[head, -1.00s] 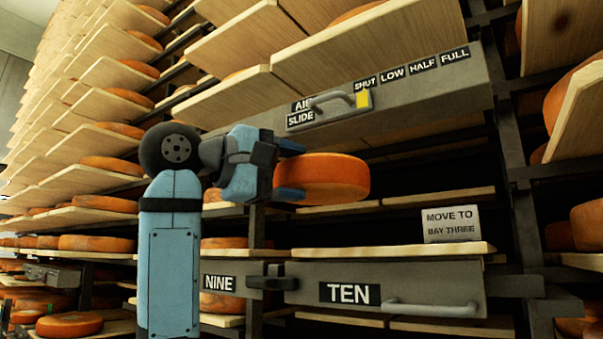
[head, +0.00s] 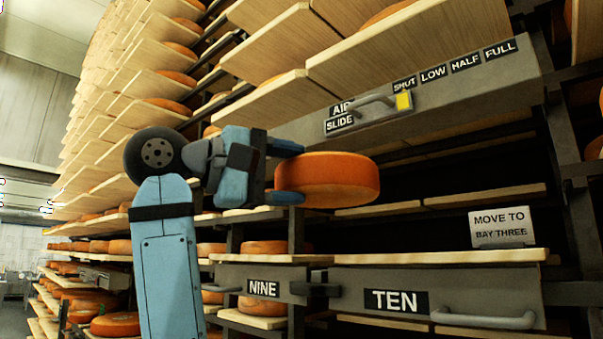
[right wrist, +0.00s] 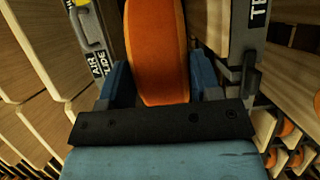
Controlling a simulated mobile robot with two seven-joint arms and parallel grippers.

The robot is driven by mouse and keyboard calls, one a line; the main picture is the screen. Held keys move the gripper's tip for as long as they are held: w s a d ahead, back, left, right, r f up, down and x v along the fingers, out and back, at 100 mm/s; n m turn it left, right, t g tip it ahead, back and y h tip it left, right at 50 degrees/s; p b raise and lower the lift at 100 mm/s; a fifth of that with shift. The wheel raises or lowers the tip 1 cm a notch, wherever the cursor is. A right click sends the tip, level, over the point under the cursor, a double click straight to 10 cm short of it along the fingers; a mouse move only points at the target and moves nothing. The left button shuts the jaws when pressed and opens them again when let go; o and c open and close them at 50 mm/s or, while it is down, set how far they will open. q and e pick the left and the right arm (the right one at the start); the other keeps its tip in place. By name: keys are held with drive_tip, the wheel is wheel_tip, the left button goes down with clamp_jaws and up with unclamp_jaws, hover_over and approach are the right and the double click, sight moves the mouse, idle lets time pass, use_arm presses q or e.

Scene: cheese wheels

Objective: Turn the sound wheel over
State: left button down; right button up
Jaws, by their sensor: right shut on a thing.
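The cheese wheel (head: 328,182) is orange and lies roughly flat in the air in front of the shelves. My right gripper (head: 290,174) is shut on its left edge, one finger above and one below. In the right wrist view the wheel (right wrist: 157,50) stands between the two blue fingers of the gripper (right wrist: 160,88). The wheel's underside is hidden in the head view. My left gripper is in neither view.
A shelf board (head: 440,257) with a "MOVE TO BAY THREE" sign (head: 502,228) lies below right. Under it is the "TEN" drawer front (head: 460,290), beside "NINE" (head: 262,288). Above is the air slide beam (head: 450,95) with a handle. Racks of cheese wheels fill the left.

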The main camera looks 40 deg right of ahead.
drive_tip(key=p+v, duration=0.2)
drive_tip(key=v, duration=0.6)
drive_tip(key=shift+a, duration=0.25)
idle(0.4)
drive_tip(key=shift+w, duration=0.15)
idle(0.5)
drive_tip(key=w+d+f+n+t+h+p, duration=0.1)
drive_tip(key=w+d+f+n+t, duration=0.35)
drive_tip(key=w+f, duration=0.75)
drive_tip(key=w+d+f+n+t+y, duration=0.1)
drive_tip(key=w+f+n+t, duration=0.3)
drive_tip(key=f, duration=0.5)
drive_tip(key=w+d+f+n+t+y, duration=0.1)
drive_tip(key=w+d+f+t, duration=0.15)
drive_tip(key=f+t, duration=0.55)
drive_tip(key=s+a+f+n+t+y+p, duration=0.1)
drive_tip(key=s+f+n+t+y, duration=0.2)
drive_tip(key=f, duration=0.6)
drive_tip(key=s+a+f+n+t+y, duration=0.1)
drive_tip(key=s+a+f+n+y, duration=0.15)
drive_tip(key=f+y, duration=0.45)
drive_tip(key=s+a+f+n+t+y+p, duration=0.1)
drive_tip(key=s+f+n+t+y, duration=0.2)
drive_tip(key=f, duration=0.8)
drive_tip(key=s+a+f+n+y, duration=0.1)
drive_tip(key=s+f+n+y, duration=0.2)
drive_tip(key=s+f, duration=0.3)
drive_tip(key=shift+a+n+p, duration=0.3)
drive_tip(key=shift+a+n, duration=0.1)
